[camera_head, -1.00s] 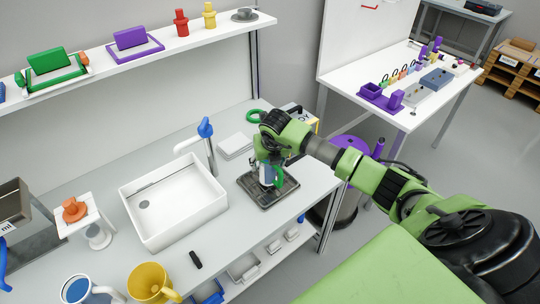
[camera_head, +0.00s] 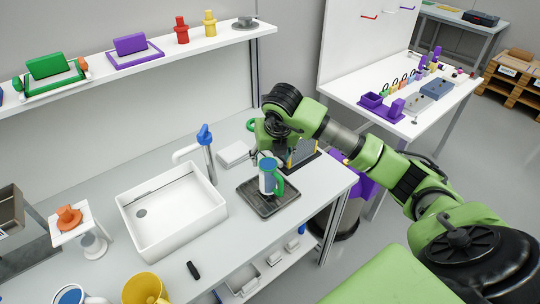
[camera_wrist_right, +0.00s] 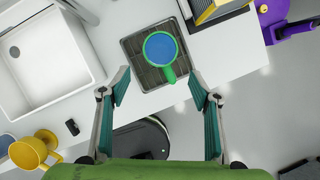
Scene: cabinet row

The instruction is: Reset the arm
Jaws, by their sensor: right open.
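My right arm reaches in from the right in the head view, with its gripper (camera_head: 272,147) just above and behind a mug. In the right wrist view the two fingers of this gripper (camera_wrist_right: 160,82) are spread wide, with nothing between them. The mug (camera_head: 266,181) stands upright on a dark drip tray (camera_head: 262,208), its green handle to the right. In the wrist view the mug (camera_wrist_right: 160,47) shows a green rim and blue inside, just beyond the fingertips, handle toward the gripper. My left gripper is not in view.
A white sink (camera_head: 172,208) with a blue-topped tap (camera_head: 205,136) lies left of the tray. A yellow mug (camera_head: 145,289) stands at the front. A machine with a yellow edge (camera_head: 302,152) is close to my gripper. A shelf (camera_head: 150,52) runs above the counter.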

